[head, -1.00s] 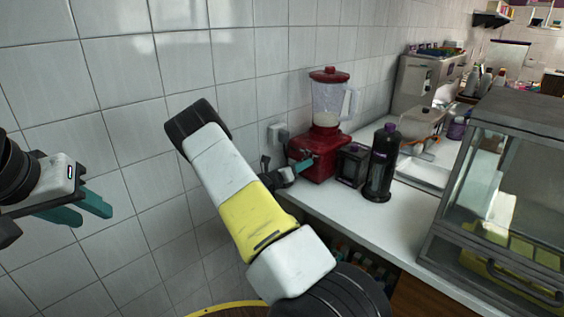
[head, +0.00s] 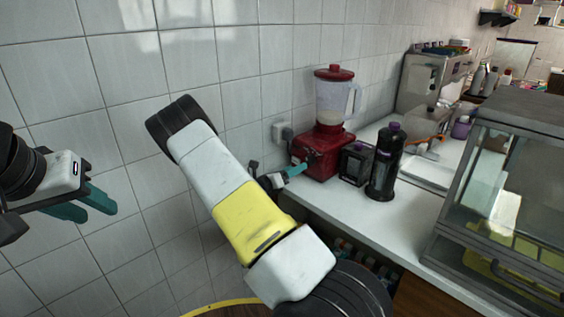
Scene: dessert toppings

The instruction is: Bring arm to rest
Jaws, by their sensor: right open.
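My right arm crosses the middle of the head view. Its gripper (head: 296,170) has teal fingers and is open and empty, just left of the red blender's base (head: 320,157). Whether a fingertip touches the blender I cannot tell. My left gripper (head: 100,212) is at the left edge in front of the tiled wall. Its two teal fingers stand apart with nothing between them.
The white counter (head: 408,217) holds the blender, a small dark box (head: 353,163) and a black bottle (head: 386,163). A glass display case (head: 505,190) stands at the right. A round yellow-rimmed surface (head: 222,307) shows at the bottom. The tiled wall is close behind.

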